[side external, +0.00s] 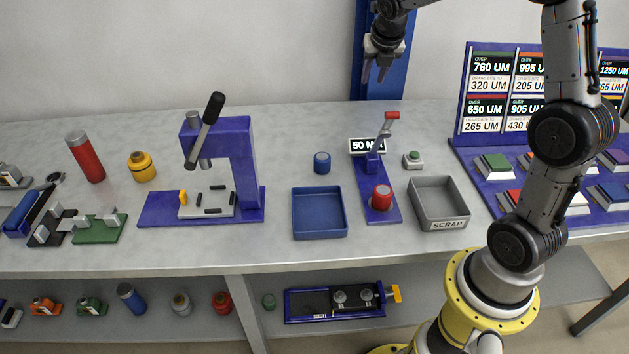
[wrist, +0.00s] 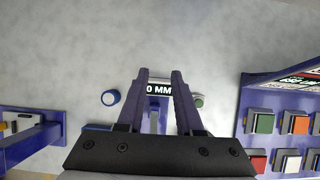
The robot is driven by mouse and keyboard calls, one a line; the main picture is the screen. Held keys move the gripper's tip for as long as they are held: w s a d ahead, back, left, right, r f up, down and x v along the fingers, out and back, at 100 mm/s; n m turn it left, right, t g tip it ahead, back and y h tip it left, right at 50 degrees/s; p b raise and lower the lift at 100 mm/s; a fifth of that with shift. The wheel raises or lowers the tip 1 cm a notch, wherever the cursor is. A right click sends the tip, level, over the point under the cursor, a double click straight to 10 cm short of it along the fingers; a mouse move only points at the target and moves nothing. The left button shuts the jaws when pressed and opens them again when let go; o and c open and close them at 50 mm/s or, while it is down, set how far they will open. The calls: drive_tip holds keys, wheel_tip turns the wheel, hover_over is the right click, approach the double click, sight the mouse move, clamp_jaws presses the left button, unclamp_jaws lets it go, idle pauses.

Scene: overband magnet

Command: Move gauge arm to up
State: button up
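The gauge has a blue base (side external: 383,209) with a "50 MM" sign (side external: 367,146) and a red cylinder (side external: 381,197) at its front end. Its grey arm (side external: 381,136) slants upward to the right and ends in a red grip (side external: 392,115). My gripper (side external: 374,77) hangs above and behind the gauge, clear of it. In the wrist view, my gripper (wrist: 160,72) is open and empty, its fingers spread, with the sign (wrist: 159,89) showing between them. The fingers and gripper body hide much of the gauge there, and I cannot make out its arm.
A blue cylinder (side external: 322,163) and blue tray (side external: 319,213) are left of the gauge. A blue press (side external: 230,165) stands farther left. A blue post (side external: 375,70) rises behind my gripper.

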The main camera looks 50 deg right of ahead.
drive_tip(key=s+a+r, duration=0.3)
drive_tip(key=r, duration=0.1)
drive_tip(key=shift+s+a+r, duration=0.3)
drive_tip(key=shift+s+a, duration=0.05)
drive_tip(key=shift+a, duration=0.05)
idle(0.4)
drive_tip(key=s+a+r+t, duration=0.1)
drive_tip(key=s+a+r, duration=0.85)
drive_tip(key=r, duration=0.35)
drive_tip(key=s+a+f+m+y, duration=0.2)
drive_tip(key=s+a+f+m, duration=0.2)
drive_tip(key=m, duration=0.9)
drive_tip(key=s+a+f+m+y, duration=0.2)
drive_tip(key=s+a+f+m, duration=0.2)
drive_tip(key=s+f+m, duration=0.5)
wheel_tip(320, 180, down, 2)
drive_tip(key=m, duration=0.5)
drive_tip(key=shift+s+a, duration=0.3)
drive_tip(key=shift+a, duration=0.05)
